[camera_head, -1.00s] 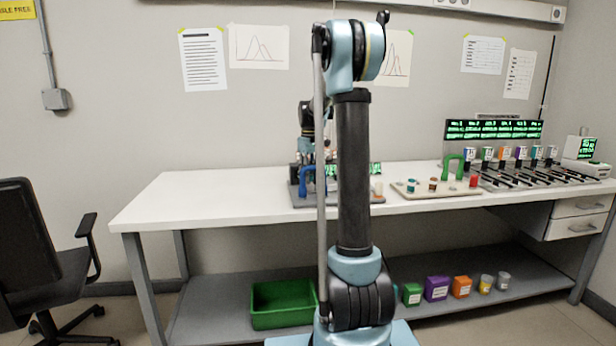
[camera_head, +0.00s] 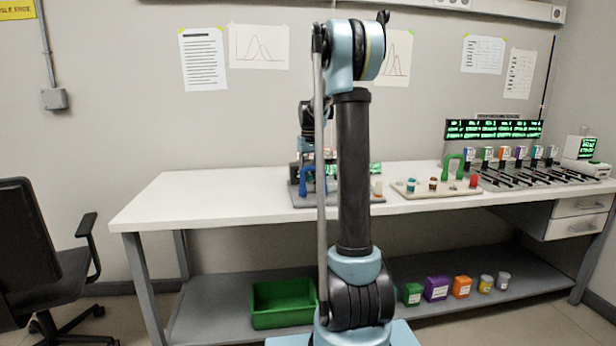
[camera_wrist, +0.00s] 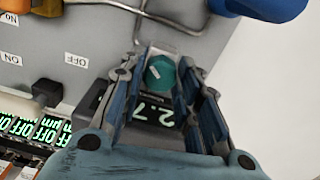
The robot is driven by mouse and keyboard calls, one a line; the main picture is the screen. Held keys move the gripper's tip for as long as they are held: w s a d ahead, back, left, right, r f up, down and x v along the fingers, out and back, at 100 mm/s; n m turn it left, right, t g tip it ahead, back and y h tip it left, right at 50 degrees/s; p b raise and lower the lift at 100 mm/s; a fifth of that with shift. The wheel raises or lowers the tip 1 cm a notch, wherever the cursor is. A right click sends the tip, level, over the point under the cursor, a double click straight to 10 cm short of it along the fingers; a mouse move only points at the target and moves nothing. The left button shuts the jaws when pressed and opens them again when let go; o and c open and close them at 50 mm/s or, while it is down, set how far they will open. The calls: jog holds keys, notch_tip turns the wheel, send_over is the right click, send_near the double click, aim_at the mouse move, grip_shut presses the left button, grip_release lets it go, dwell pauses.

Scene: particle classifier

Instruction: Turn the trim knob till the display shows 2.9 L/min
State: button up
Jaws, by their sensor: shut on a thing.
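The trim knob (camera_wrist: 160,72) is teal with a pale mark on its top, in the wrist view. My gripper (camera_wrist: 166,68) is shut on it, with one finger on each side. The display (camera_wrist: 146,109) lies just below the knob, partly covered by the fingers. It shows green-white digits that read "2.7"; anything after them is hidden. In the head view my arm hides the knob and my gripper.
A blue handle (camera_wrist: 265,6) is at the upper right. In the head view, a tray (camera_head: 440,194) with small containers stands to the right.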

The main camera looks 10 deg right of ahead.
aim_at(309, 175)
dwell(0.4)
jog(key=o, duration=1.1)
notch_tip(309, 175, up, 12)
